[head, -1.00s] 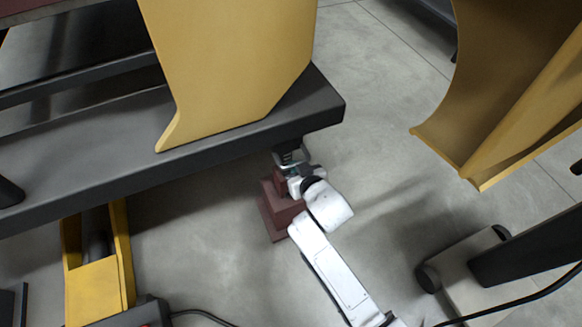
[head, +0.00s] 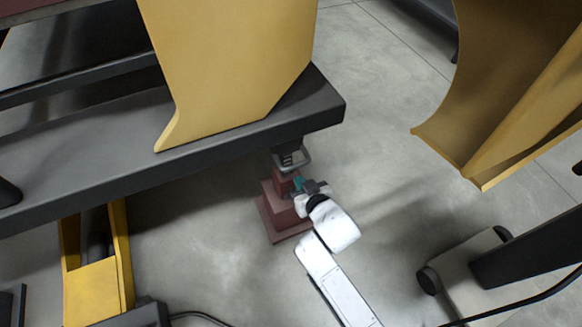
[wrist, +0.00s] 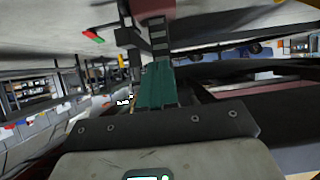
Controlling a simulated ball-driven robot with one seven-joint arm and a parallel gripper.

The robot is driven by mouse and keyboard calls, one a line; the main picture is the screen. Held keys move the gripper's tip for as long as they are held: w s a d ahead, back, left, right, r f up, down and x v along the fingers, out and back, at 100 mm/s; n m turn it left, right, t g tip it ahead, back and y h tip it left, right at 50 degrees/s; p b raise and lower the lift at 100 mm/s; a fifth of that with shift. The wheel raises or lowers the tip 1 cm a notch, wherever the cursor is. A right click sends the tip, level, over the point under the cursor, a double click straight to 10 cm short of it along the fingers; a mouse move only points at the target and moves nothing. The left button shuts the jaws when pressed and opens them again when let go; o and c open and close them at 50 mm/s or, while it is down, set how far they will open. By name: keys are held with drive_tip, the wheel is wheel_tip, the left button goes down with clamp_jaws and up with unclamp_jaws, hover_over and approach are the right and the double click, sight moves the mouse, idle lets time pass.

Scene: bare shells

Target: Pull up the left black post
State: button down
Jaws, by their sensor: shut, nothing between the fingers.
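A short black post (head: 289,158) with a grey looped bracket around it sits under the near corner of the black frame, above a reddish stepped stand (head: 284,226). I take it for the task's post, though I cannot tell whether it is the left one. My gripper (head: 297,183) is just below and in front of it, close to the stand's upper part, with nothing in its fingers. In the wrist view, the teal fingers (wrist: 158,88) are together. A dark slotted piece (wrist: 158,36), seemingly the post, shows beyond the tips.
The black frame (head: 90,165) carries a large yellow plate (head: 235,60) above and left. A curved yellow panel (head: 510,90) hangs at right. A wheeled base (head: 465,265) stands at lower right. Floor between is clear.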

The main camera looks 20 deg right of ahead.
drive_tip(key=shift+s+p, duration=0.7)
drive_tip(key=shift+s, duration=1.95)
drive_tip(key=s+d+r+g, duration=0.2)
drive_tip(key=s+d+g, duration=0.15)
drive_tip(key=s, duration=0.45)
drive_tip(key=s+d+r+g, duration=0.2)
drive_tip(key=s+g, duration=0.2)
drive_tip(key=s, duration=0.4)
drive_tip(key=s+d+r+g, duration=0.2)
drive_tip(key=s+g, duration=0.2)
drive_tip(key=s, duration=0.5)
wheel_tip(320, 180, up, 27)
drive_tip(key=p, duration=2.7)
drive_tip(key=shift+w+d+f+p, duration=0.2)
drive_tip(key=shift+w+p, duration=0.1)
drive_tip(key=shift+p, duration=0.1)
